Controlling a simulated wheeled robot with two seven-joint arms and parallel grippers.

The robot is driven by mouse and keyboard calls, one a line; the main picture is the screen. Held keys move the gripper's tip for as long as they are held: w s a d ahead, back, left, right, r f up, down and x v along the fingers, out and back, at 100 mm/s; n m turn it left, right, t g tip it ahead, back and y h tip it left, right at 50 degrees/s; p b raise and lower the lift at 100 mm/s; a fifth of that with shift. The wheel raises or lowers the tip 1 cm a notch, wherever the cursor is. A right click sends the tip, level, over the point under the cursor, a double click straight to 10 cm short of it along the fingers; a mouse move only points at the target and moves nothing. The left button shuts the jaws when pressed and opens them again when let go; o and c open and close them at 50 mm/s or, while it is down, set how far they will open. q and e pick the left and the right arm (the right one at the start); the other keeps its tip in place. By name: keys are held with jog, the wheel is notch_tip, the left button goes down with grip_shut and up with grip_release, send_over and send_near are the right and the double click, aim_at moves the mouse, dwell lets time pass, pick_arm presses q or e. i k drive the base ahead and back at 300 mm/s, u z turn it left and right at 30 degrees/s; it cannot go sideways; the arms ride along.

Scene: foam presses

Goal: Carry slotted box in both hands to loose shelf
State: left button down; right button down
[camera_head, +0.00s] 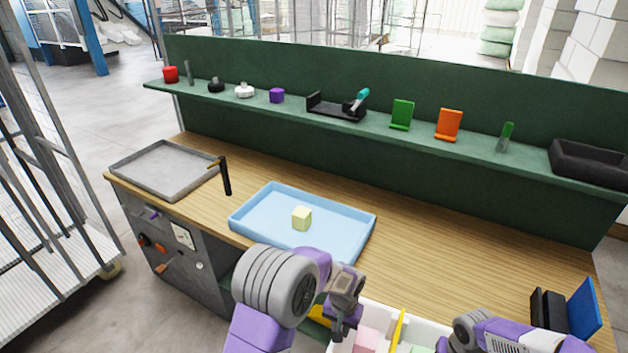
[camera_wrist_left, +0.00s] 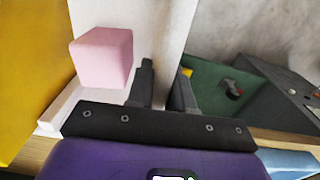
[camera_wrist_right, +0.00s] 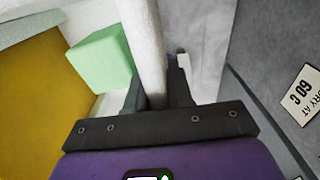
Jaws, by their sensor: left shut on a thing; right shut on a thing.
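The slotted white box (camera_head: 428,328) is at the bottom of the head view, at the front edge of the bench. A yellow divider (camera_head: 398,328) stands in it, with a pink cube (camera_head: 366,340) on one side and a green cube (camera_wrist_right: 103,58) on the other. My left gripper (camera_wrist_left: 165,80) is shut on the white wall near the pink cube. My right gripper (camera_wrist_right: 155,85) is shut on the opposite wall near the green cube. The box's near part is cut off in the head view. I cannot tell which shelf is the loose one.
A green back shelf (camera_head: 330,122) carries several small items and a black bin (camera_head: 590,163). On the wooden bench (camera_head: 440,230) are a grey tray (camera_head: 165,168), a blue tray (camera_head: 255,210) with a cream cube (camera_head: 301,217), and a blue panel (camera_head: 584,308). The bench's right middle is clear.

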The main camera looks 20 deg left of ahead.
aim_at(167, 170)
jog(key=u, duration=3.45)
jog(key=i, duration=4.65)
jog(key=z, duration=0.35)
